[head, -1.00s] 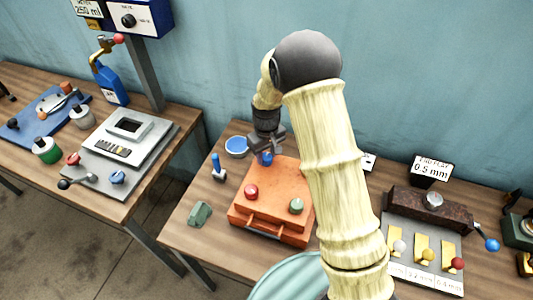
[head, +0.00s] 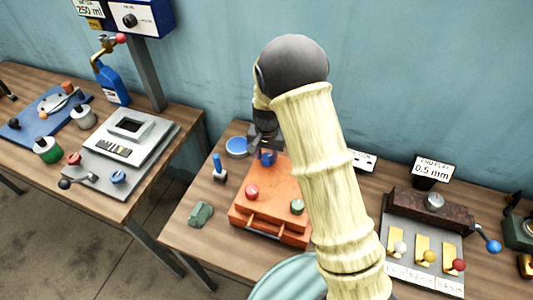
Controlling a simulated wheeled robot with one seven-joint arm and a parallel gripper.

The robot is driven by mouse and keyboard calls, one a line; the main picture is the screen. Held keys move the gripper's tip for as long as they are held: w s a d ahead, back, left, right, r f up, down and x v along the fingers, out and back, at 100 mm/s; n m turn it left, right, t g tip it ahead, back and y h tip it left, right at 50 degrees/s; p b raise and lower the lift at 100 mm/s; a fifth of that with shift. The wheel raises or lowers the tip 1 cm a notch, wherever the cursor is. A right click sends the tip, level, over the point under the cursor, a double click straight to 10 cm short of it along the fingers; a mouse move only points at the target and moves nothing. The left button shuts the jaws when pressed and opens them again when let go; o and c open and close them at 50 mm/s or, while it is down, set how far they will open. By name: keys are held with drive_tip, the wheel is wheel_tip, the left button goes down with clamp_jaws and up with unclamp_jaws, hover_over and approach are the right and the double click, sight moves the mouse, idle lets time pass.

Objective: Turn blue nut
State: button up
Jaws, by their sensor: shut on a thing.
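The blue nut (head: 267,158) is at the back of the orange box (head: 270,180), near its upper left part. My gripper (head: 265,150) reaches down over the nut from behind and is shut on it. The fingers and my arm hide part of the nut and the right side of the box. A red knob (head: 251,192) and a green knob (head: 297,206) stand on the box's front part.
A blue round dish (head: 237,146), a blue-handled tool (head: 218,168) and a green block (head: 201,214) lie left of the box. A grey fixture (head: 425,262) with coloured knobs stands at right. A gap separates the two tables.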

sight(267, 156)
drive_tip(key=m, duration=0.3)
drive_tip(key=shift+r+m+p, duration=0.1)
drive_tip(key=shift+m+p, duration=0.3)
drive_tip(key=m+p, duration=0.1)
drive_tip(key=m, duration=0.2)
drive_tip(key=shift+m, duration=0.3)
drive_tip(key=m+p, duration=0.2)
drive_tip(key=m, duration=0.2)
drive_tip(key=shift+w, duration=0.1)
drive_tip(key=shift+m+p, duration=0.4)
drive_tip(key=shift+m, duration=0.9)
drive_tip(key=o, duration=1)
wheel_tip(267, 156, up, 17)
drive_tip(key=b, duration=0.3)
drive_tip(key=shift+r, duration=0.15)
